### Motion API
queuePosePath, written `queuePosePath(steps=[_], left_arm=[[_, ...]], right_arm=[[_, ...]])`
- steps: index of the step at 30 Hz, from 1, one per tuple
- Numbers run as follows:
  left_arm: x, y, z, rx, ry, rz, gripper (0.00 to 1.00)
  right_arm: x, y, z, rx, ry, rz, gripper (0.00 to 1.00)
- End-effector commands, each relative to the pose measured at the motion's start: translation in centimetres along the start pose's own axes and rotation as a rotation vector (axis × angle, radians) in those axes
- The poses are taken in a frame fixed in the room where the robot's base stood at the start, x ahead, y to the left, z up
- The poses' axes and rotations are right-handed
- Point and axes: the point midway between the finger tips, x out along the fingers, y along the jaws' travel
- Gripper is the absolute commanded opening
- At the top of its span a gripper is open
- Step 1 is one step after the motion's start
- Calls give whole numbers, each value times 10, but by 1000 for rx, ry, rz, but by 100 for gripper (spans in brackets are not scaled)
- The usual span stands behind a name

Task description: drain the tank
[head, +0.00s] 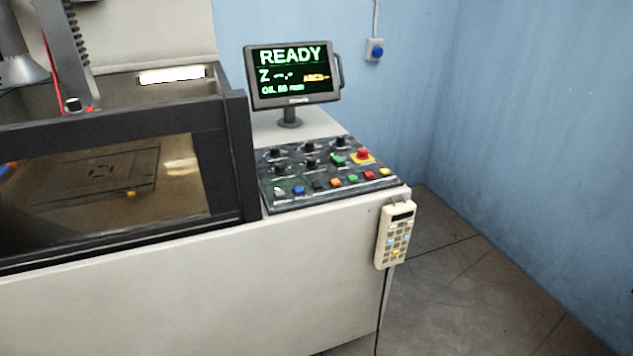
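The tank (226,150) of the machine stands at the left, with a dark frame and a front window (60,190). Brownish liquid seems to show through the window, over a flat plate with dark markings. The control panel (318,192) to its right carries black knobs, a red emergency button (362,154) on yellow, and a row of coloured buttons, including blue, orange, green, red and yellow. The screen (292,75) above it reads READY, a Z line without a number, and an oil line in mm that looks like 80. Neither of my grippers is in view.
A beige handheld pendant (396,236) hangs on the cabinet's right corner, its cable running down. A blue wall switch (375,49) is at the back. The floor (460,290) to the right is clear. A machine head (20,70) hangs over the tank.

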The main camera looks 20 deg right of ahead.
Motion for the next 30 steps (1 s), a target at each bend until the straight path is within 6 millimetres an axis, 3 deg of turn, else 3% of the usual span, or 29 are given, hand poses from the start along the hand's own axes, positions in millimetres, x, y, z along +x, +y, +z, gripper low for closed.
queuePosePath(steps=[11, 19, 30], left_arm=[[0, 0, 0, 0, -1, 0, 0], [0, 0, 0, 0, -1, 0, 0], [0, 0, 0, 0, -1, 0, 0]], right_arm=[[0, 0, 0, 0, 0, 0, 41], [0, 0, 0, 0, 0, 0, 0], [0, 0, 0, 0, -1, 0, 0]])
